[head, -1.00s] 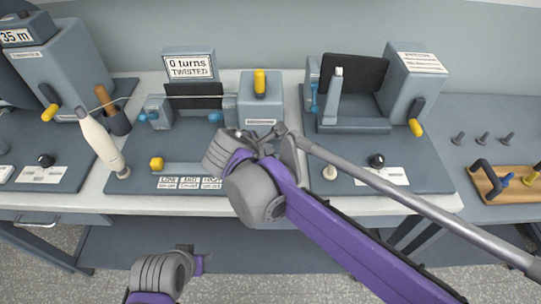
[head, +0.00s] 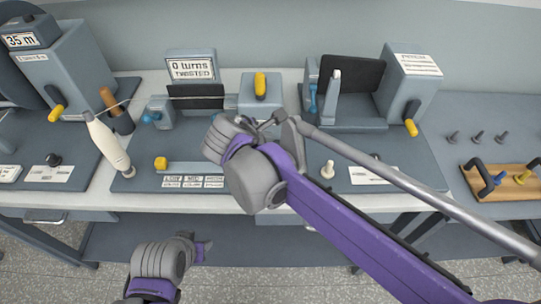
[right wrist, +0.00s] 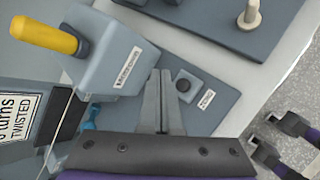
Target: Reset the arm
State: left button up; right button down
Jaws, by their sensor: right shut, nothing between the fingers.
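My right gripper (head: 266,122) is over the middle winding station (head: 133,152), close in front of the block with the yellow lever (head: 260,86). In the head view my own wrist partly hides the fingers. My left gripper (head: 202,249) is low in front of the bench, over the floor, holding nothing that I can see. Its fingers are too unclear to judge.
A white bobbin (head: 107,140) leans at the left, with thread running to the middle station below the "0 turns twisted" sign (head: 191,68). A right station (head: 410,85) and a wooden tray (head: 518,188) stand further right. Open floor lies before the bench.

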dwell(0.3)
jog(key=s+d+f+m+g, duration=0.1)
jog(key=s+d+f+m, duration=0.1)
jog(key=s+d+m, duration=0.1)
jog(key=s+d+f+m+g+y, duration=0.1)
jog(key=s+d+f+m, duration=0.1)
jog(key=s+d+m, duration=0.2)
jog(key=s+d+f+m+p, duration=0.1)
jog(key=s+d+f+m, duration=0.1)
jog(key=s+d+m, duration=0.2)
jog(key=shift+s+d+f+m+g+y, duration=0.1)
jog(key=shift+d+m+g+y, duration=0.1)
jog(key=shift+d, duration=0.75)
jog(key=shift+s+d+m+g+y, duration=0.1)
jog(key=shift+d+g, duration=0.1)
jog(key=shift+d, duration=0.7)
jog(key=s+d+f+m+y, duration=0.1)
jog(key=s+d+f+m, duration=0.1)
jog(key=s+m, duration=0.3)
jog(key=s+d+f+m+y, duration=0.1)
jog(key=s+f+m, duration=0.3)
jog(key=m, duration=0.1)
jog(key=shift+s+d+m+p, duration=0.3)
jog(key=shift+s+d+p, duration=0.05)
jog(key=shift+s+d, duration=0.05)
